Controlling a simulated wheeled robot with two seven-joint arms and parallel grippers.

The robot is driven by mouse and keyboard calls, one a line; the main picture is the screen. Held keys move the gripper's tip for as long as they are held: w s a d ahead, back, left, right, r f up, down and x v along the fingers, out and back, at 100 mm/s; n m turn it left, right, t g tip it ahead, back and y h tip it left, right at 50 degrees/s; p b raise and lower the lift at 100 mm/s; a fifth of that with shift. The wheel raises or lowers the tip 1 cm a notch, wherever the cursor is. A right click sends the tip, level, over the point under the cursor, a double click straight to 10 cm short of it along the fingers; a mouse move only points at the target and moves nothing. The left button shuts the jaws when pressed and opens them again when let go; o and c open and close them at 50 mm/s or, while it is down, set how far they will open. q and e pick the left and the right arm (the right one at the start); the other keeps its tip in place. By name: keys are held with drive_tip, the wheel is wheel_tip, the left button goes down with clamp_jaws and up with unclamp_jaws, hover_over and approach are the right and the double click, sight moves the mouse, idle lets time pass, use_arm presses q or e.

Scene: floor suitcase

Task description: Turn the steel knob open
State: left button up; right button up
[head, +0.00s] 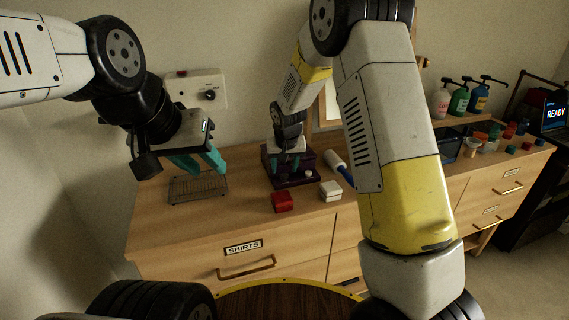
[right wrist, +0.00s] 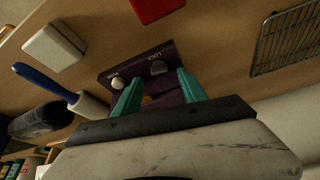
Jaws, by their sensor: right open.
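A dark purple box (head: 300,181) stands on the wooden dresser, with two knobs on its front panel. My left gripper (head: 206,168) is open and empty above the wire rack.
A wire rack (head: 198,188) lies at left on the dresser top. A red box (head: 282,202) and a white box (head: 330,191) lie before the purple box, with a lint roller (head: 338,164) beside it. A wall panel (head: 196,90) hangs behind. Bottles (head: 460,99) stand far right.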

sight(284, 174)
drive_tip(key=shift+x, duration=1.6)
clamp_jaws()
drive_tip(key=shift+d+n+y, duration=0.15)
drive_tip(key=shift+n+y, duration=0.15)
drive_tip(key=shift+n, duration=1)
unclamp_jaws()
